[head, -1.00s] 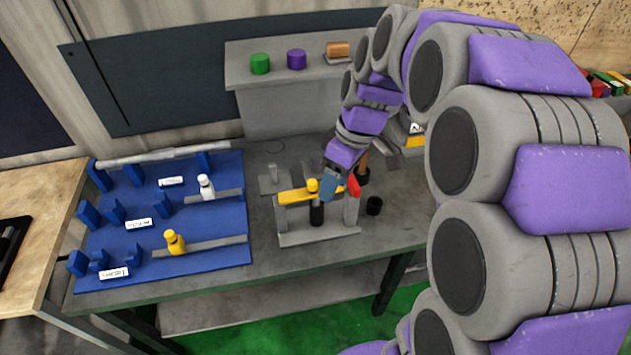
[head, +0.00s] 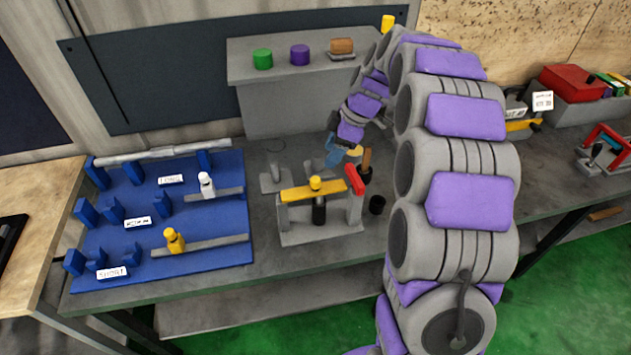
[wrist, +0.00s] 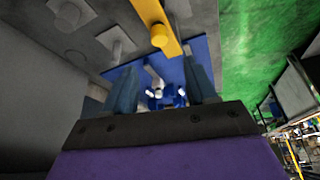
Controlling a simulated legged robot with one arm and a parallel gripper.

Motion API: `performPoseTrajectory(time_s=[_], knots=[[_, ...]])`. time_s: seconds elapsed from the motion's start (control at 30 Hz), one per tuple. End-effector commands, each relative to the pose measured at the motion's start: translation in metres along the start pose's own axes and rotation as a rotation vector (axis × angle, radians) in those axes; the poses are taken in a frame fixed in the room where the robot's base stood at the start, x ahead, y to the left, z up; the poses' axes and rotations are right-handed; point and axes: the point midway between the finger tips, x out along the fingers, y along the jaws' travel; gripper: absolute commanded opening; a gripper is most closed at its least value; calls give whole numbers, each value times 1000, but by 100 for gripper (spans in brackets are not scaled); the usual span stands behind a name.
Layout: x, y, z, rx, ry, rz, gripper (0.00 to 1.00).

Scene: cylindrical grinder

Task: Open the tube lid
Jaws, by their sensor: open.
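A yellow bar (head: 300,192) with a round yellow knob (head: 315,183) lies across a grey stand (head: 318,236), with a dark cylinder (head: 319,210) under the knob. I cannot tell for certain which part is the tube lid. A red end piece (head: 354,180) sits upright and tilted at the bar's right end. My gripper (head: 337,155) is behind the stand, apart from the bar. In the wrist view my gripper (wrist: 163,85) has its fingers spread with nothing between them. The yellow bar (wrist: 157,22) shows at the top there.
A blue board (head: 205,222) with holders, a white bottle (head: 206,186) and a yellow bottle (head: 174,241) lies left. A grey shelf (head: 290,72) bears green and purple cylinders.

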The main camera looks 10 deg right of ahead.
Motion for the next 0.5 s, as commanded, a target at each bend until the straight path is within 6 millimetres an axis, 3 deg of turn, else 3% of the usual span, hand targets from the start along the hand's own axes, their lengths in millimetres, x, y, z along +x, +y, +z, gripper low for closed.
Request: performPoseTrajectory(time_s=[0.2, 0.5], knots=[[46, 0, 5, 3, 4, -6, 56], [98, 1, 4, 1, 3, 1, 56]])
